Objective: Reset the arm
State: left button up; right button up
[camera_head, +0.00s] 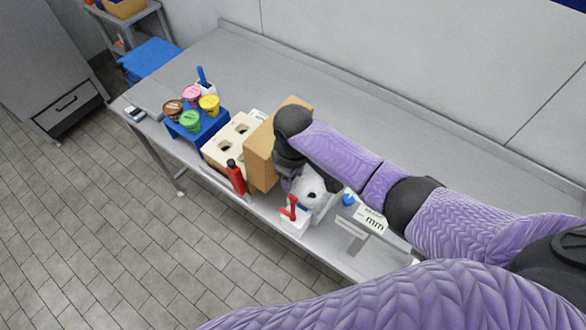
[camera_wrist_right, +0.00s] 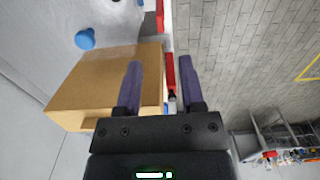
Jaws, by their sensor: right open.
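My right arm, with a padded purple sleeve and dark joints, comes in from the right in the head view and reaches over the table. Its right gripper (camera_head: 288,182) is mostly hidden behind the dark wrist, beside the cardboard box (camera_head: 262,152). In the wrist view the right gripper (camera_wrist_right: 160,62) shows two purple fingers apart with nothing held between them. The cardboard box (camera_wrist_right: 90,88) lies behind the left finger there, and a red object (camera_wrist_right: 169,72) shows between the fingers. My left gripper is not in view.
A red bottle (camera_head: 237,177) stands near the table's front edge. A cream holder (camera_head: 232,135), a blue stand (camera_head: 204,129) with several coloured tubs, and a white device (camera_head: 310,186) with a red handle (camera_head: 291,207) line the front. The table's back strip (camera_head: 250,70) is clear.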

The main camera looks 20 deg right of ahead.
jog(key=shift+r, duration=0.55)
